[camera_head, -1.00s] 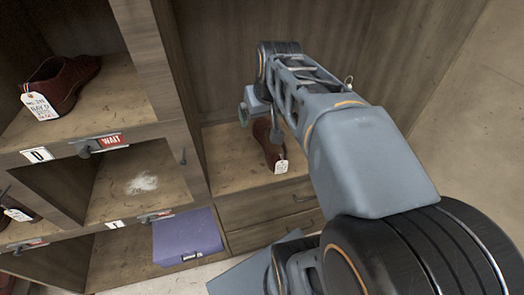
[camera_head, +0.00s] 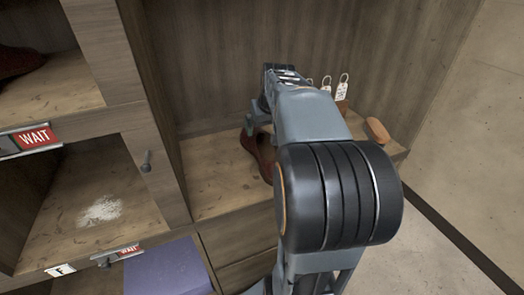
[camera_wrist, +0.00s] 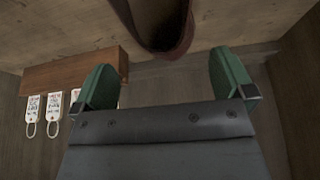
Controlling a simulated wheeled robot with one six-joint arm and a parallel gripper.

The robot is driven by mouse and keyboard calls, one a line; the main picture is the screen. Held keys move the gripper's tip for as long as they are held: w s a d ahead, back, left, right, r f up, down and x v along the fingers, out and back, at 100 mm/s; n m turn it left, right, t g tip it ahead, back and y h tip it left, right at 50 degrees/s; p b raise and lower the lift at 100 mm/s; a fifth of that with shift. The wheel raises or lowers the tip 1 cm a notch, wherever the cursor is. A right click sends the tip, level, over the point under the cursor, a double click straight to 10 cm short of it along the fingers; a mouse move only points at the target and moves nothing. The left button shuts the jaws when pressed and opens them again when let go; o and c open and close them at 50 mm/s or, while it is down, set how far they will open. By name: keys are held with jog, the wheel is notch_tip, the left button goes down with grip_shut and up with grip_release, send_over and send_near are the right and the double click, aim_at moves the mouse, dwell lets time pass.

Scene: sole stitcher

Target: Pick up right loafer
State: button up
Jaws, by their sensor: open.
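A dark red-brown loafer (camera_head: 258,152) sits on the wooden shelf of the right-hand bay in the head view, partly hidden by my arm. Whether it is the right or left shoe cannot be told. Its rounded dark opening shows at the top of the wrist view (camera_wrist: 158,28). My gripper (camera_wrist: 165,80) is open, with its two green fingertips apart and nothing between them. The shoe lies just beyond the fingertips. In the head view my gripper (camera_head: 252,122) is beside the shoe and mostly hidden by my arm.
A wooden bar (camera_wrist: 75,70) with white tags lies left of the gripper in the wrist view. Tags (camera_head: 342,90) hang at the back of the shelf. Left cubbies hold another dark red shoe (camera_head: 18,62) and a white powdery patch (camera_head: 100,210). A purple box (camera_head: 168,270) stands low.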

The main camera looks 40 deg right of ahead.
jog(key=b, duration=0.2)
send_over(261, 146)
jog(key=s, duration=0.2)
jog(key=shift+s+a+f, duration=0.1)
jog(key=shift+a+f, duration=0.1)
jog(key=shift+f, duration=1.5)
jog(key=shift+a+f, duration=0.15)
jog(key=shift+f, duration=1.5)
jog(key=shift+r, duration=0.1)
jog(key=c, duration=1.1)
